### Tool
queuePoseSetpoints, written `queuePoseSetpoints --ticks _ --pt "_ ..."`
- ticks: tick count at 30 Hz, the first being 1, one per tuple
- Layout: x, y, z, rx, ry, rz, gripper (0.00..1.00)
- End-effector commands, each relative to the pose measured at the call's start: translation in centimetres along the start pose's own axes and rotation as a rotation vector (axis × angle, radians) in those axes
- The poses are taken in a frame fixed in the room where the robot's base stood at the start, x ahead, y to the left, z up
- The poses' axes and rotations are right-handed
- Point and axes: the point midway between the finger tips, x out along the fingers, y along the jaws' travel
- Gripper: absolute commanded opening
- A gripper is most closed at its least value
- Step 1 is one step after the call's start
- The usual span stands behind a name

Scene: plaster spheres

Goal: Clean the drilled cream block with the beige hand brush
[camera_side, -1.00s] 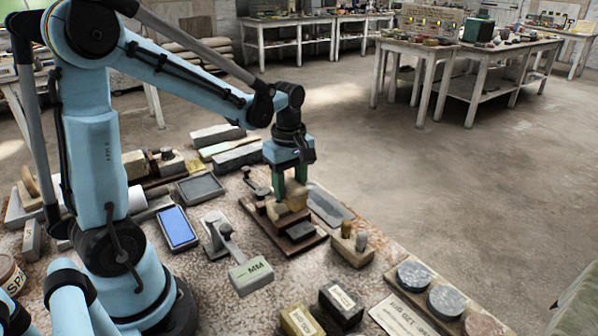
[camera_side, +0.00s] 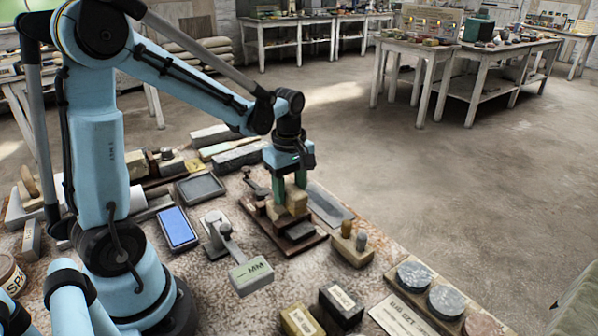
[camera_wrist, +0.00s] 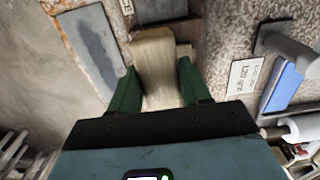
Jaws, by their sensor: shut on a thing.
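My gripper (camera_side: 291,184) points down with its green fingers over a brown board (camera_side: 304,244). It is shut on the beige hand brush (camera_side: 298,201), which also shows between the fingers in the wrist view (camera_wrist: 155,65). The drilled cream block (camera_side: 276,211) appears low on the board, just under and beside the brush. It is mostly covered, and I cannot make out its holes. Brush and block look very close or touching; their similar colours blur the contact.
A dark block (camera_side: 299,230) lies on the board's front part. A flat grey slab (camera_side: 329,205) is to the right. A levered metal tool (camera_side: 220,232) and a blue-faced pad (camera_side: 178,228) stand left.

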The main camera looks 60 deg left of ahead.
Motion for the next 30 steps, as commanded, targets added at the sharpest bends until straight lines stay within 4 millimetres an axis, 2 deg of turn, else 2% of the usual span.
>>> queuePoseSetpoints --ticks 17,25,30 --pt "-0.1 0.0 -2.2 -0.002 0.000 0.001 0.22" --pt "0.0 0.0 -2.1 0.000 0.000 0.001 0.22" --pt "-0.1 0.0 -1.4 0.002 0.000 0.001 0.22"
